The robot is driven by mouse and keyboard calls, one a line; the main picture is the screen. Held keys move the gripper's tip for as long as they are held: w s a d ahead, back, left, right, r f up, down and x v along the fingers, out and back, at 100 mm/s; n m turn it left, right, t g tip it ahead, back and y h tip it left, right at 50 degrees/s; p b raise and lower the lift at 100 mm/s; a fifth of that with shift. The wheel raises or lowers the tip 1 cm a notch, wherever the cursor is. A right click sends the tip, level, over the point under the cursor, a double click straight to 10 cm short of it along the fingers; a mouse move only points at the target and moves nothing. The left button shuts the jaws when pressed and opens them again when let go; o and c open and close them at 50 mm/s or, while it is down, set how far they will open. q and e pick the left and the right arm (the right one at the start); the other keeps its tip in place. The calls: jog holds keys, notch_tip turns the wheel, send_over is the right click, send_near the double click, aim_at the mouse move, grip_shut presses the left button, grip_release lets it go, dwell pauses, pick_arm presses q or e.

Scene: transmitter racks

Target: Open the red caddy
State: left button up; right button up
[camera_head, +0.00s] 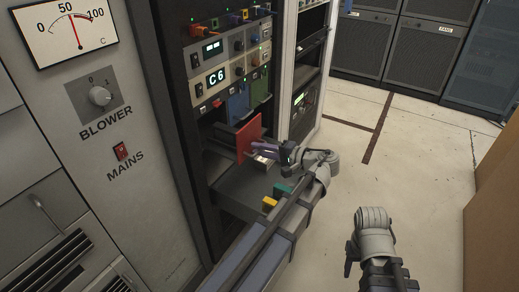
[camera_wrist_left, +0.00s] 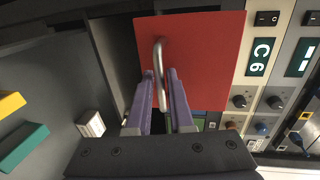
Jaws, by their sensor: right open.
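The red caddy shows a flat red front panel (camera_head: 249,137) standing out from the rack; it fills the upper middle of the left wrist view (camera_wrist_left: 205,55). A bent metal handle (camera_wrist_left: 159,62) is on that panel. My left gripper (camera_head: 260,147) is at the panel, its purple fingers (camera_wrist_left: 162,80) on either side of the handle, close around it. Finger contact on the handle is hard to make out. My right gripper (camera_head: 349,264) is low in the head view, far from the caddy, open and empty; its fingers are barely visible.
A dark shelf (camera_head: 240,186) with green (camera_head: 282,189) and yellow (camera_head: 269,203) blocks lies below the caddy. Blue (camera_head: 238,106) and green (camera_head: 259,91) panels stand behind it, under the C6 display (camera_head: 216,77).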

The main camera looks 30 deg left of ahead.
pick_arm(q)
jog(key=p+v, duration=0.1)
jog(key=v, duration=0.6)
jog(key=shift+s+d+r, duration=0.1)
jog(key=shift+d, duration=0.25)
dwell(0.4)
jog(key=s+d+f+h, duration=0.1)
jog(key=s+f+h, duration=0.3)
jog(key=f+h, duration=0.3)
jog(key=s+d+f+h, duration=0.1)
jog(key=s+f+h, duration=0.3)
jog(key=f, duration=0.5)
jog(key=s+d+f+m+g+h, duration=0.15)
jog(key=s+d, duration=0.25)
jog(key=d, duration=0.4)
jog(key=s+d+m+h, duration=0.1)
jog(key=s+d+h, duration=0.15)
jog(key=d, duration=0.55)
jog(key=shift+m, duration=0.25)
jog(key=r+p, duration=2.2)
jog(key=s+r+p, duration=0.1)
jog(key=r+p, duration=1)
jog(key=p, duration=0.1)
jog(key=shift+r, duration=0.25)
